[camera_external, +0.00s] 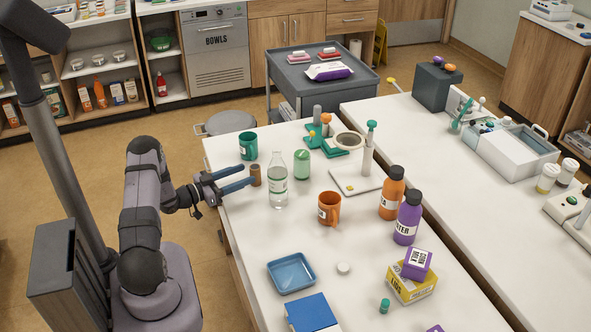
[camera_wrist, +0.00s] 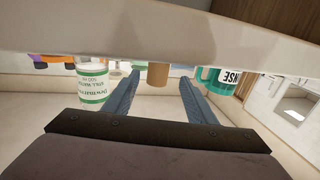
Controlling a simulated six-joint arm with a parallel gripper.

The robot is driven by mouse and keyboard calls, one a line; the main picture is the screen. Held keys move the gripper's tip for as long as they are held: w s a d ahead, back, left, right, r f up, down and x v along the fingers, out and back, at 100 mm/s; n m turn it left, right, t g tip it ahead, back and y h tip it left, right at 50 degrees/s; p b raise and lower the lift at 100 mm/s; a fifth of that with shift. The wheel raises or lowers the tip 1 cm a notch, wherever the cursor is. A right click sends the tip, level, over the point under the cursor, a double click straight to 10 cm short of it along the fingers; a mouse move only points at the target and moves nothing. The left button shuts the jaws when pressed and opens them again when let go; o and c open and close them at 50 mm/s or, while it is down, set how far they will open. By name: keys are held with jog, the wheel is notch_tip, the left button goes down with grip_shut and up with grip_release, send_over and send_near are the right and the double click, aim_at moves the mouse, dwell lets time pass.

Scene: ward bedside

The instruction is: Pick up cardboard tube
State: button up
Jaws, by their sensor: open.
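The cardboard tube (camera_external: 256,175) is a short brown cylinder standing upright near the left edge of the white table. My gripper (camera_external: 247,174) is open, low over that edge, with its blue fingers pointing at the tube. In the wrist view, which looks upside down, the tube (camera_wrist: 157,74) shows between the two fingertips (camera_wrist: 160,77), apparently close to them. I cannot tell how far it sits between the fingers. Nothing is held.
A clear labelled bottle (camera_external: 277,180) stands just right of the tube, and a teal mug (camera_external: 248,146) stands behind it. A green jar (camera_external: 302,165) and an orange mug (camera_external: 329,208) are farther right. The table (camera_external: 235,222) is bare in front of the tube.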

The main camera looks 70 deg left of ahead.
aim_at(255, 171)
jog(key=x, duration=0.1)
jog(key=p+x, duration=0.1)
jog(key=x, duration=0.1)
jog(key=p+x, duration=0.1)
jog(key=shift+w+d+r, duration=0.2)
jog(key=shift+w+a, duration=0.15)
jog(key=shift+w, duration=0.3)
jog(key=c, duration=1.1)
